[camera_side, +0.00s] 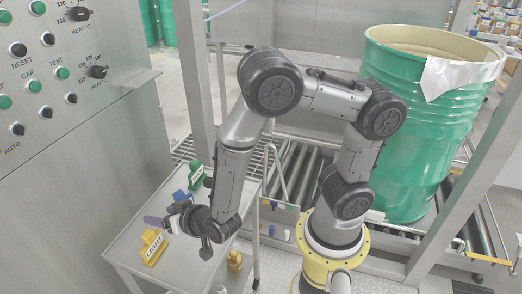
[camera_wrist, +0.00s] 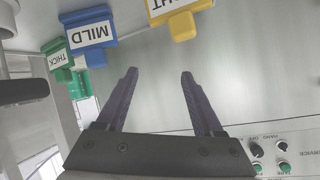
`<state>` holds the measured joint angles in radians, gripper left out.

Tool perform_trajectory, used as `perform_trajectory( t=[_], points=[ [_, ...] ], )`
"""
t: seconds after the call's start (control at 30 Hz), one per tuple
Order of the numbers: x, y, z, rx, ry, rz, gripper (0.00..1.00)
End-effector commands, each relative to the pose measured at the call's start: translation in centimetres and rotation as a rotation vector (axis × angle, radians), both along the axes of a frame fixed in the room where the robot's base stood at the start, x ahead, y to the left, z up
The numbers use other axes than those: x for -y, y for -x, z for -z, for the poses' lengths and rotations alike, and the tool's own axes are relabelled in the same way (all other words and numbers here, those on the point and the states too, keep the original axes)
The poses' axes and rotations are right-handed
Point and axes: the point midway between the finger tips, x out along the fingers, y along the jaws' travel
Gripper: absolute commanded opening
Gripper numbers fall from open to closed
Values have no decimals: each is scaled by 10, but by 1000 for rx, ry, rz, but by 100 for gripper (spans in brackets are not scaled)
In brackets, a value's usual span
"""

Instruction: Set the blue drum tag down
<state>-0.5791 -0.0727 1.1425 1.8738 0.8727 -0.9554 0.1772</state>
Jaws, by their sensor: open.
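The blue drum tag (camera_side: 180,196), a block with a white label reading MILD, is on the steel cart top between the green and yellow tags. In the wrist view the blue tag (camera_wrist: 89,33) appears upside down at the upper left, outside my fingers. My gripper (camera_wrist: 158,74) is open, with nothing between its two dark purple fingers. In the side view my gripper (camera_side: 158,222) hangs low over the cart, between the blue and yellow tags. My wrist partly hides the blue tag there.
The yellow tag (camera_side: 154,247) stands close to my fingers, and the green tag (camera_side: 195,174) stands beyond the blue one. The cart top (camera_side: 128,246) is otherwise mostly clear. A control panel (camera_side: 62,90) rises at left. A green drum (camera_side: 418,120) stands on rollers at right.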

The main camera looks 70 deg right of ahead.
Motion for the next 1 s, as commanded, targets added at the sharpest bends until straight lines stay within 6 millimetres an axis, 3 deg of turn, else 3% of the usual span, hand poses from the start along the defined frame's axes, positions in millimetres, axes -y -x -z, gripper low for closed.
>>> perform_trajectory(
  t=[0.03, 0.1, 0.23, 0.37, 0.5, 0.6, 0.8, 1.0],
  points=[
    [-5, -8, -22, -25, -53, -31, 69],
    [-13, -10, -46, -75, -105, -95, 69],
    [-18, -1, -97, -157, -154, -222, 69],
    [-9, 29, -142, -235, -143, -341, 69],
    [14, 79, -179, -325, -70, -436, 69],
    [37, 123, -196, -399, 7, -472, 69],
    [78, 200, -206, -543, 140, -467, 69],
    [96, 234, -205, -614, 190, -444, 69]
  ],
)
